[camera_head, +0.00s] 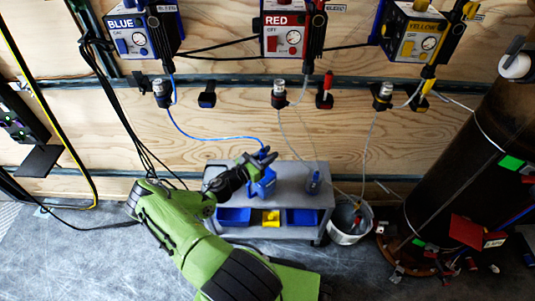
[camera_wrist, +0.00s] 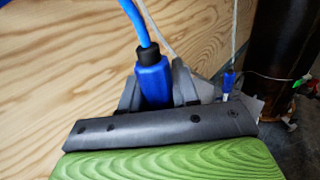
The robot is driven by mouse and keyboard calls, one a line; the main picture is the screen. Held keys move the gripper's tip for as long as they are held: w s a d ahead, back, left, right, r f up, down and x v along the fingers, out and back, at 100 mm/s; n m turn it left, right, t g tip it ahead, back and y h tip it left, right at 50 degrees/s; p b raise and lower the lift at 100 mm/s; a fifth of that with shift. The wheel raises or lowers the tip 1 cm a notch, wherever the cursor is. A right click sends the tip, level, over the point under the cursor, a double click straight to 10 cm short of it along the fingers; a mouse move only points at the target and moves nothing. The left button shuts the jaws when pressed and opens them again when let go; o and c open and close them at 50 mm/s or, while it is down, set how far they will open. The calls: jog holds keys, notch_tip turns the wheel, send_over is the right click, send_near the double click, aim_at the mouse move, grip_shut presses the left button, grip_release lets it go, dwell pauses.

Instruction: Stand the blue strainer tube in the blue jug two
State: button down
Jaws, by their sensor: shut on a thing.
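The blue strainer tube (camera_wrist: 153,82) has a black collar and a blue hose from its top. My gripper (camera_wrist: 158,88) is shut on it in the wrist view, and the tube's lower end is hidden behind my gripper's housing. In the head view, my gripper (camera_head: 262,160) is over the grey cart, at a blue jug (camera_head: 263,186) on its top. I cannot tell whether the tube is inside this jug or just above it. No jug number is readable.
Blue, red and yellow control boxes hang on the wooden wall, with loose hoses. A dark cylinder (camera_head: 470,150) stands at far right.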

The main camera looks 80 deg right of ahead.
jog(key=shift+f, duration=0.2)
jog(key=c, duration=0.8)
grip_release()
jog(key=shift+o, duration=0.2)
jog(key=p+v, duration=0.3)
jog(key=v, duration=1.2)
jog(key=shift+w+a, duration=0.25)
jog(key=shift+a, duration=0.05)
